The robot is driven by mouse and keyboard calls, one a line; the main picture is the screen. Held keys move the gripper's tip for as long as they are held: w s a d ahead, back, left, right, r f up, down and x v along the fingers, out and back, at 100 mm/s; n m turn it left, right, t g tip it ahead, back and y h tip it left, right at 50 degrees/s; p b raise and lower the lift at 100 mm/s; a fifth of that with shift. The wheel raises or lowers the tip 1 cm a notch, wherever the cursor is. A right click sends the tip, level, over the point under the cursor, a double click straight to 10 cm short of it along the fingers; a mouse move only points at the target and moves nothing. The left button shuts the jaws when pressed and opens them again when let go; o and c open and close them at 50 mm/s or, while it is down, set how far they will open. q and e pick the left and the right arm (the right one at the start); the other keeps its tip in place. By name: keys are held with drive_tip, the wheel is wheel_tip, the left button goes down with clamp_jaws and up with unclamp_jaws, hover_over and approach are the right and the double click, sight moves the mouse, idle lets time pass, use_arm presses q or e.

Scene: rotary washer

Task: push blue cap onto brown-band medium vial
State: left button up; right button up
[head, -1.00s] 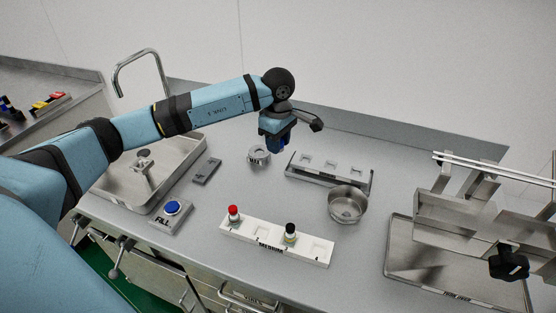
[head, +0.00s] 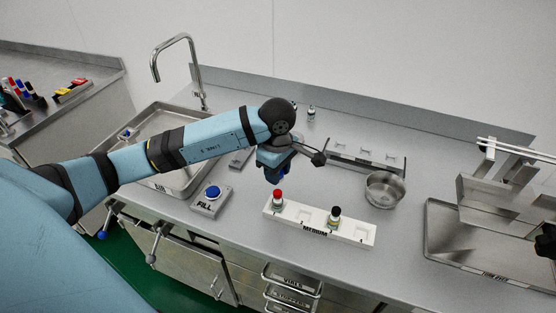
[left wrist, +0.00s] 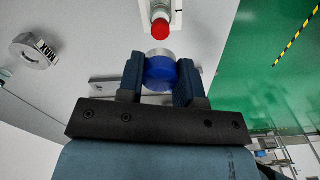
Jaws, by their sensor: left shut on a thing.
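In the left wrist view my left gripper (left wrist: 160,85) is shut on a blue cap (left wrist: 160,73), with a pale round rim showing at its far side. In the head view the left gripper (head: 272,172) hangs just behind the left end of the white MEDIUM rack (head: 320,228). A red-capped vial (head: 278,200) stands at the rack's left and also shows ahead of the gripper in the left wrist view (left wrist: 160,27). A black-capped vial (head: 334,217) stands near the rack's middle. I cannot make out a brown band on any vial. My right gripper is not in view.
A small vial (head: 311,113) stands at the back. The sink (head: 165,115) is at left.

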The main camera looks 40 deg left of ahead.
sight(278, 192)
use_arm(q)
drive_tip(key=shift+s+f, duration=0.1)
drive_tip(key=shift+s, duration=0.05)
drive_tip(key=shift+d+f, duration=0.1)
drive_tip(key=shift+f, duration=0.2)
drive_tip(key=shift+f+b, duration=0.35)
drive_tip(key=shift+f, duration=0.15)
drive_tip(key=shift+f+b, duration=0.65)
drive_tip(key=shift+f, duration=0.7)
drive_tip(key=shift+f+b, duration=0.6)
drive_tip(key=shift+f, duration=0.05)
drive_tip(key=shift+f+b, duration=0.3)
drive_tip(key=shift+f, duration=0.1)
drive_tip(key=shift+r, duration=0.2)
drive_tip(key=shift+r, duration=0.25)
